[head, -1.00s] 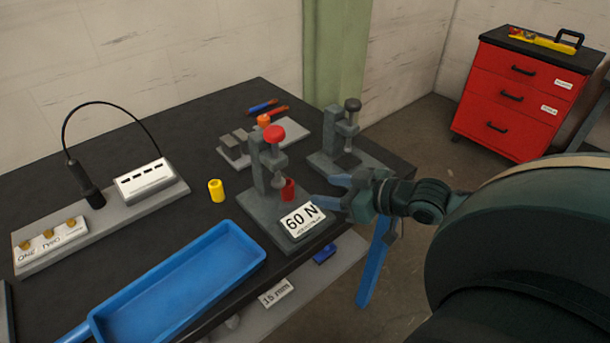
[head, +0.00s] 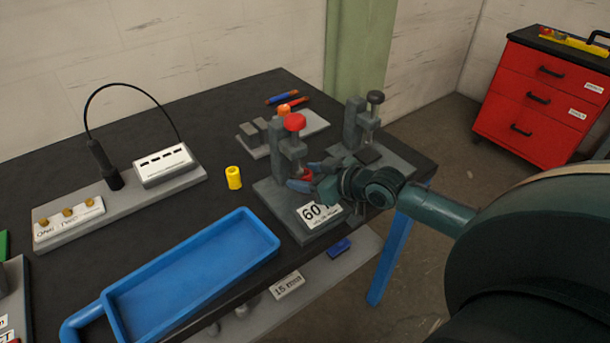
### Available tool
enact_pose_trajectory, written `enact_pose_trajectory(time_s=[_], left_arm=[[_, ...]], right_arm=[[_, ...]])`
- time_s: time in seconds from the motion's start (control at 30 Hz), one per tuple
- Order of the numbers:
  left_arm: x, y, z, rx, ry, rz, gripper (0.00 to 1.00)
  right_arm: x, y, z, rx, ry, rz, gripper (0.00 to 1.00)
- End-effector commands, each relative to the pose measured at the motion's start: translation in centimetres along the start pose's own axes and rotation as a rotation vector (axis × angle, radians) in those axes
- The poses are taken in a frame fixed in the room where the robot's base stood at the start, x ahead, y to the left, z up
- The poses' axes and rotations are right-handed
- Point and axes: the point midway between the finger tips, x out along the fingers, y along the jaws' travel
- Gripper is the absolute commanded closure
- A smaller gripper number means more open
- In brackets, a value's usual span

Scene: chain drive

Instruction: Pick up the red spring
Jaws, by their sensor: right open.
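The red spring (head: 306,174) stands on the base of the front grey press (head: 272,203), under its red-knobbed plunger (head: 294,122). Only a small part of it shows, between the fingers of my right gripper (head: 307,177). The right gripper is open, with one finger on each side of the spring as seen from here. I cannot tell whether the fingers touch it. A 60 N label (head: 314,214) is on the front of the press base, partly covered by my gripper. My left gripper is not in view.
A second press (head: 352,130) with a dark knob stands close behind my right gripper. A yellow spring (head: 233,178) stands left of the front press. A blue tray (head: 270,243) lies at the front. A grey fixture (head: 60,237) with a curved cable is at left.

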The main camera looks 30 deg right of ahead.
Motion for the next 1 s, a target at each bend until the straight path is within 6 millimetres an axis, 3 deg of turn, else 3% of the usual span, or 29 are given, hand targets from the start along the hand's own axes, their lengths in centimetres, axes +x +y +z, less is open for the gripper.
enact_pose_trajectory(time_s=[0.43,1.0], left_arm=[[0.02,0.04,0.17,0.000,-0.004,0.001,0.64],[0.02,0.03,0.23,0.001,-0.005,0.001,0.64]], right_arm=[[0.73,-0.06,-0.01,0.000,0.000,-0.001,0.48],[0.70,-0.05,-0.01,0.000,0.000,-0.001,0.94]])
